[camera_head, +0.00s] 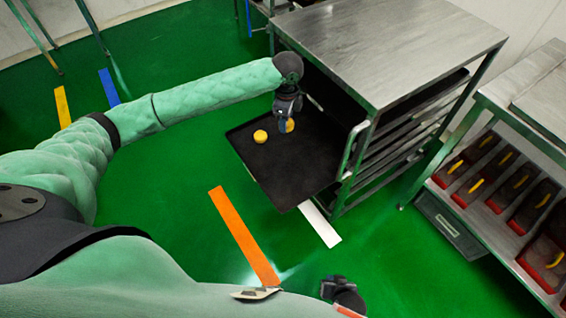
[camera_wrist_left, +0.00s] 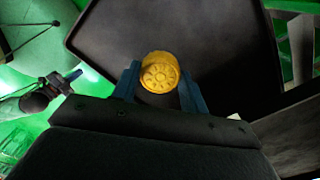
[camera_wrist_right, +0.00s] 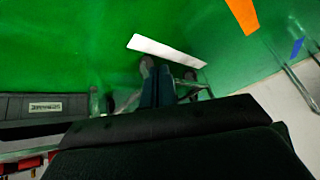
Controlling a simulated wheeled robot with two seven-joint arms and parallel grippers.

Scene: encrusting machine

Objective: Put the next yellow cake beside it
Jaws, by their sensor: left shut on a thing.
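One round yellow cake (camera_head: 260,136) sits on the black tray (camera_head: 294,166), near its left edge. My left gripper (camera_head: 287,122) is above the tray, just right of that cake, and is shut on a second yellow cake (camera_head: 291,126). In the left wrist view this held cake (camera_wrist_left: 160,72) shows its patterned top between the two blue fingers. I cannot tell whether it touches the tray. My right gripper (camera_head: 345,292) is low in the head view, away from the tray. In the right wrist view its fingers (camera_wrist_right: 157,84) are together and empty.
The tray juts out from a metal rack (camera_head: 390,45) with a flat steel top. A shelf (camera_head: 500,215) with several red-and-black boxes stands at the right. Orange (camera_head: 243,235) and white (camera_head: 320,224) strips mark the green floor. The tray's front part is bare.

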